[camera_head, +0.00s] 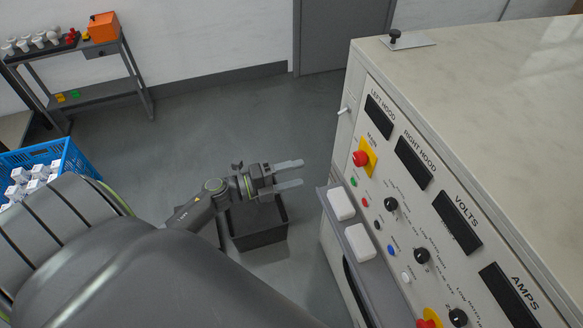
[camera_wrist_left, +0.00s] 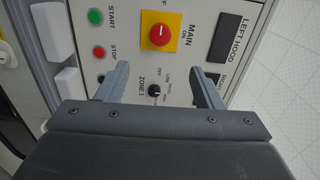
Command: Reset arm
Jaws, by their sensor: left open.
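My left gripper (camera_head: 289,174) is open and empty in the head view, pointing right toward the test cabinet's control panel (camera_head: 428,195), with a gap between them. In the left wrist view its two fingers (camera_wrist_left: 160,88) are spread apart, with the panel seen beyond them. My right gripper is not in view.
Two white boxes (camera_head: 341,203) rest on the panel's ledge (camera_head: 345,235). A dark bin (camera_head: 258,238) stands on the floor below my gripper. A blue crate (camera_head: 75,160) of white boxes is at left. A shelf table (camera_head: 85,95) stands at the back left. Open floor lies between.

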